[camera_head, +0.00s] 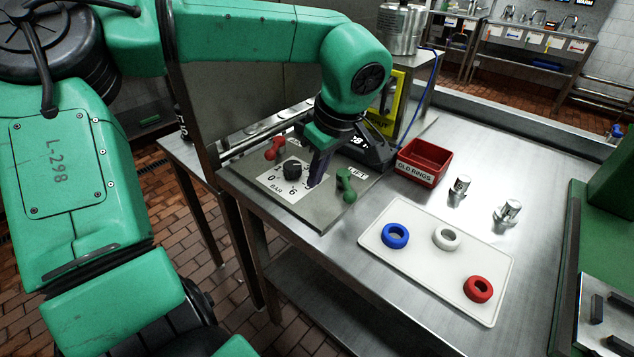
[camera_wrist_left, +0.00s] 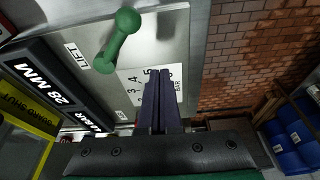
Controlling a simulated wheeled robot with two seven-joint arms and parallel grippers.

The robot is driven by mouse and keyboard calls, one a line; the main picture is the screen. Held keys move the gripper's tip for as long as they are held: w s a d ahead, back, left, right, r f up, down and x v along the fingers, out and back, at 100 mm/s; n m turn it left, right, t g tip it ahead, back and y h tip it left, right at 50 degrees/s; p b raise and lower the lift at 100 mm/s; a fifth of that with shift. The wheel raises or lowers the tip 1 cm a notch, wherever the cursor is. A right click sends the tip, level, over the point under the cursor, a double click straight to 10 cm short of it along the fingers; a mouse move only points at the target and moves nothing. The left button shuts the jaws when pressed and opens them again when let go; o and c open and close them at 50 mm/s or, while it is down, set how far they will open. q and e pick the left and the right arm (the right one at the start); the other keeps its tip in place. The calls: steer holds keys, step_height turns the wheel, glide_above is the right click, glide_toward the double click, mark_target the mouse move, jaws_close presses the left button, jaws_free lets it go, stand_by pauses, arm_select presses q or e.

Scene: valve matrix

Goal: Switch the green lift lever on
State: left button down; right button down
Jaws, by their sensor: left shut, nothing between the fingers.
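The green lift lever (camera_head: 346,185) stands on the near right part of a grey panel (camera_head: 325,215), beside a "LIFT" label (camera_head: 357,172). In the left wrist view the green lever (camera_wrist_left: 118,40) is a dumbbell-shaped handle lying at a slant, left of my fingers, beside the "LIFT" label (camera_wrist_left: 76,55). My left gripper (camera_head: 315,182) points down over the panel, between the black dial knob (camera_head: 291,167) and the green lever. Its dark fingers (camera_wrist_left: 158,74) are together with nothing between them, apart from the lever. My right gripper is not in view.
A red lever (camera_head: 275,148) stands at the panel's far left. A dark display unit (camera_head: 365,148) is behind the panel. A red "OLD RINGS" bin (camera_head: 424,162), metal fittings (camera_head: 507,211) and a white tray (camera_head: 440,268) with blue, white and red rings occupy the table to the right.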

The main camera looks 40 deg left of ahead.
arm_select(q)
step_height(320, 180, up, 7)
steer(key=w+d, duration=0.2)
steer(key=shift+w+d, duration=0.2)
